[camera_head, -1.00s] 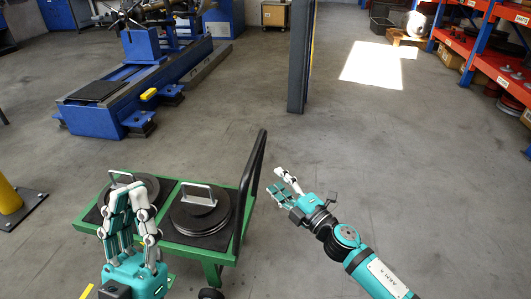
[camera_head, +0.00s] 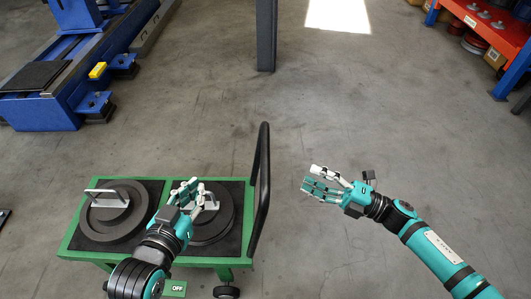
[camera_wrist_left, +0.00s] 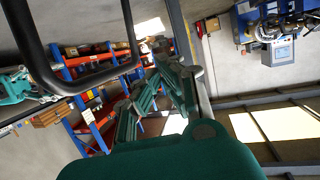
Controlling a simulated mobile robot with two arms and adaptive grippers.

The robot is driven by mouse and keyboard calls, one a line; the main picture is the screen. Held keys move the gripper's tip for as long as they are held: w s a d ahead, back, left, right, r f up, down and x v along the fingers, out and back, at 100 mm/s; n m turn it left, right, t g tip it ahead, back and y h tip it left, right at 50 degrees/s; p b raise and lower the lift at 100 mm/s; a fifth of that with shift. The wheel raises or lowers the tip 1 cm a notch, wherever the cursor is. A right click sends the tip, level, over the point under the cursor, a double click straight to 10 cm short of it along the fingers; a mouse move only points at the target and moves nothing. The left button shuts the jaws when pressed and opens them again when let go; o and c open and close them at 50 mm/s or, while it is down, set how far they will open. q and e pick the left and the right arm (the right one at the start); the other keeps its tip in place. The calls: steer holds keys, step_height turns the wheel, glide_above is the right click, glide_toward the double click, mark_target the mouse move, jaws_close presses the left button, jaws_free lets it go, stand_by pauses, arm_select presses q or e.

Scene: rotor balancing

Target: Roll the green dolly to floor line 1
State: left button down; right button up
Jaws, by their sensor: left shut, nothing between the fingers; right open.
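The green dolly (camera_head: 70,235) stands at the lower left in the head view, with a black push handle (camera_head: 263,190) upright at its right end. Two dark disc stacks with pale handles, left (camera_head: 105,222) and right (camera_head: 222,232), lie on its deck. My left gripper (camera_head: 206,194) is shut and empty above the right stack, partly hiding it and left of the push handle. In the left wrist view my fingers (camera_wrist_left: 160,95) show, with the black handle bar (camera_wrist_left: 30,50) beyond at the left. My right gripper (camera_head: 310,182) is open and empty, right of the push handle. I cannot make out floor line 1.
A green OFF plate (camera_head: 174,288) and a black wheel (camera_head: 227,292) show at the dolly's front. A blue machine (camera_head: 45,110) stands at the upper left, a dark post (camera_head: 266,40) at the top middle, an orange shelf (camera_head: 480,30) at the upper right. Middle floor is clear.

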mark_target(265, 156)
steer(key=x, duration=1.2)
steer(key=shift+b, duration=0.4)
arm_select(q)
steer(key=shift+w+d+r+t+h, duration=0.2)
steer(key=shift+r+t, duration=0.3)
steer(key=shift+r, duration=0.25)
steer(key=shift+w+d+r+t+h, duration=0.15)
steer(key=shift+w+r+t, duration=0.1)
steer(key=shift+r+t, duration=0.4)
steer(key=shift+w+d+r+t+h, duration=0.2)
steer(key=shift+r+t, duration=0.15)
steer(key=shift+r, duration=0.5)
arm_select(e)
steer(key=shift+w+a+r, duration=0.1)
steer(key=shift+w+a, duration=0.2)
steer(key=shift+a, duration=0.35)
steer(key=shift+c, duration=0.4)
jaws_close()
